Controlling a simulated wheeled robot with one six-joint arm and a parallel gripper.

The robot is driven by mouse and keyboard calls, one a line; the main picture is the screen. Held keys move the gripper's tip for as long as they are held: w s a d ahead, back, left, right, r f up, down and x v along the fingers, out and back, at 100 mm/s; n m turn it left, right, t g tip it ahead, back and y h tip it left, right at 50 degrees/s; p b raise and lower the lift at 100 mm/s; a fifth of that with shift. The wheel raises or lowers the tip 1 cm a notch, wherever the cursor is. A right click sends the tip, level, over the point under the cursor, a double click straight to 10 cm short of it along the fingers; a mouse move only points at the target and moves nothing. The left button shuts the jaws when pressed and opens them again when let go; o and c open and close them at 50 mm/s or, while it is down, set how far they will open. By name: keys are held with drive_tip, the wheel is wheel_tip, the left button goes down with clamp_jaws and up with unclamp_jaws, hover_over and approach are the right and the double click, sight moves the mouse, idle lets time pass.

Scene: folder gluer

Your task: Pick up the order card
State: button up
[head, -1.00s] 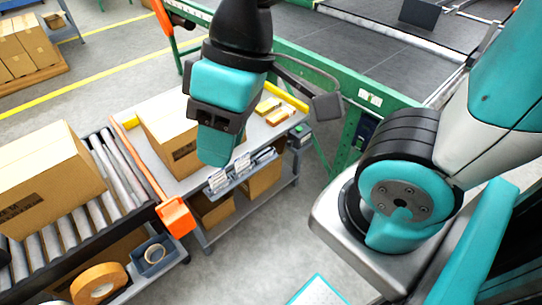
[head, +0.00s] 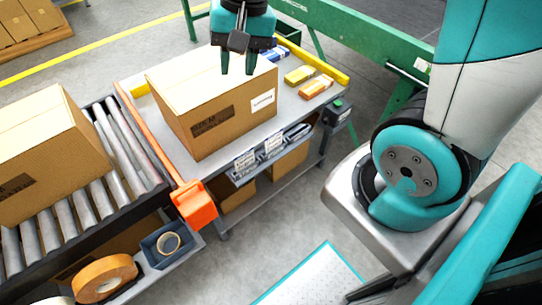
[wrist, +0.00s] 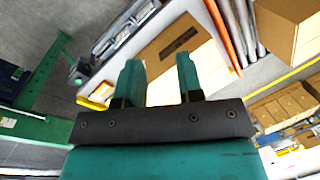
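Two white printed cards, the left one (head: 245,160) and the right one (head: 273,143), stand in a grey holder (head: 258,166) along the front edge of the grey worktable. I cannot read which is the order card. My gripper (head: 237,70) is open and empty, its two teal fingers apart. It appears above the back part of the large cardboard box (head: 187,112), away from the cards. In the wrist view my open gripper (wrist: 160,68) has the box (wrist: 178,45) beyond its fingers; the holder (wrist: 125,27) is at upper left.
A white label (head: 262,102) is on the box's side. Small yellow (head: 299,75), orange (head: 316,87) and blue packs lie on the table's right part. An orange post (head: 194,205) and roller conveyor (head: 100,165) stand left.

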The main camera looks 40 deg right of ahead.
drive_tip(key=w+d+f+m+h+b, duration=0.1)
drive_tip(key=w+d+f+m+b, duration=0.25)
drive_tip(key=f, duration=0.35)
drive_tip(key=w+d+f+m+b, duration=0.2)
drive_tip(key=d+f+m, duration=0.25)
drive_tip(key=f, duration=0.25)
drive_tip(key=m+h+b, duration=0.1)
drive_tip(key=m+b, duration=0.2)
drive_tip(key=m, duration=0.1)
hover_over(274, 139)
wheel_tip(274, 139, down, 7)
drive_tip(key=shift+g, duration=0.4)
drive_tip(key=f, duration=0.6)
drive_tip(key=f+b, duration=0.1)
drive_tip(key=f, duration=0.5)
drive_tip(key=shift+w+d+f, duration=0.15)
drive_tip(key=shift+w, duration=0.05)
wheel_tip(274, 139, down, 6)
drive_tip(key=shift+s+r+b, duration=0.1)
drive_tip(key=shift+r+b, duration=0.05)
drive_tip(key=shift+b, duration=0.15)
clamp_jaws()
